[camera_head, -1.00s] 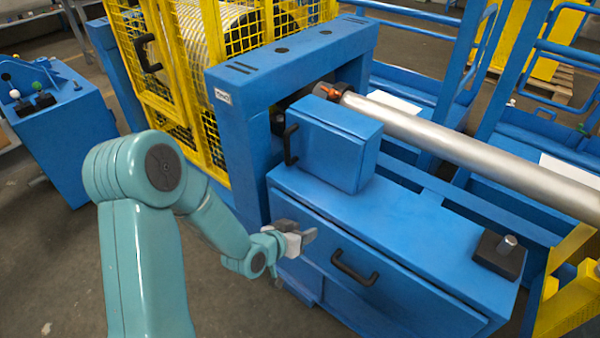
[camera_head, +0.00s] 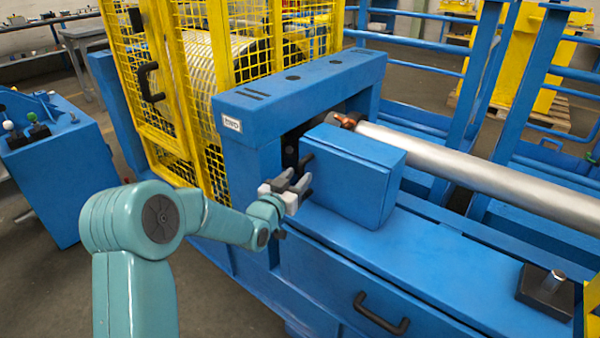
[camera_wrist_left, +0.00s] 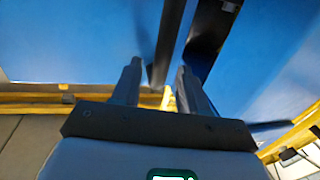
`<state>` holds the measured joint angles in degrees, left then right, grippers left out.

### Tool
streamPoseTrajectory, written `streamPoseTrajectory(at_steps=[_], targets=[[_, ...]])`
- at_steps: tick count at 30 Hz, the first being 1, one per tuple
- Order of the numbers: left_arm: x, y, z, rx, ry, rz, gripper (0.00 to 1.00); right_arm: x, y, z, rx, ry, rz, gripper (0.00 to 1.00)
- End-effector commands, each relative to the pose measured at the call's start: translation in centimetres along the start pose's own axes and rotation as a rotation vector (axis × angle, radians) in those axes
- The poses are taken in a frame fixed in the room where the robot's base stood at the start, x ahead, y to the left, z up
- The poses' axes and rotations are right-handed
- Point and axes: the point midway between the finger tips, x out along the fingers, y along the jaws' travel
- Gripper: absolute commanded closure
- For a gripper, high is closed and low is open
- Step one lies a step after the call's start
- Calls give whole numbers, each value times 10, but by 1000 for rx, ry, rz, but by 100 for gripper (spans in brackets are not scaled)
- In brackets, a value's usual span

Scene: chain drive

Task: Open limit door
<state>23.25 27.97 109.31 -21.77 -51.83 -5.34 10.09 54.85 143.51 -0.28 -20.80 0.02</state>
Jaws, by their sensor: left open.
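The limit door appears to be the front of the small blue box (camera_head: 350,182) on the machine bed, with a black upright handle (camera_head: 307,170). My left gripper (camera_head: 302,184) is in front of this handle in the head view, with its fingers open. It partly covers the handle, and I cannot tell whether it touches it. In the left wrist view my open gripper (camera_wrist_left: 156,72) points at blue surfaces, with a dark upright bar (camera_wrist_left: 168,40) beyond and between the fingertips. The door looks closed. My right gripper is not in view.
A second black handle (camera_head: 381,314) is on the lower blue cabinet. A steel bar (camera_head: 480,170) runs right from behind the box. A blue frame (camera_head: 305,85) and a yellow mesh cage (camera_head: 185,70) stand behind. A blue lever console (camera_head: 62,165) is at left.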

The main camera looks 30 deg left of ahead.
Motion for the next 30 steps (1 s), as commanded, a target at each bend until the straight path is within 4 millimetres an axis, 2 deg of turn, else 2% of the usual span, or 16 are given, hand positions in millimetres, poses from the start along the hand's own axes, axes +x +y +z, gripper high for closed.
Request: streamPoseTrajectory(at_steps=[3, 6, 17, 18, 21, 30], targets=[[18, 0, 0, -1, 0, 1, 56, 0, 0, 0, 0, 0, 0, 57], [27, -1, 0, 0, 0, 0, 56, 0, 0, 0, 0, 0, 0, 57], [32, -5, 1, 0, -2, -1, 56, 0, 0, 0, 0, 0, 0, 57], [32, -5, 0, 0, -2, -1, 70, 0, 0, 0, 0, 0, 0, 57], [32, -4, 0, 0, -2, -1, 100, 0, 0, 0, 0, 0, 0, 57], [31, -4, 1, 0, -1, -6, 100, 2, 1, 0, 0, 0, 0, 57]])
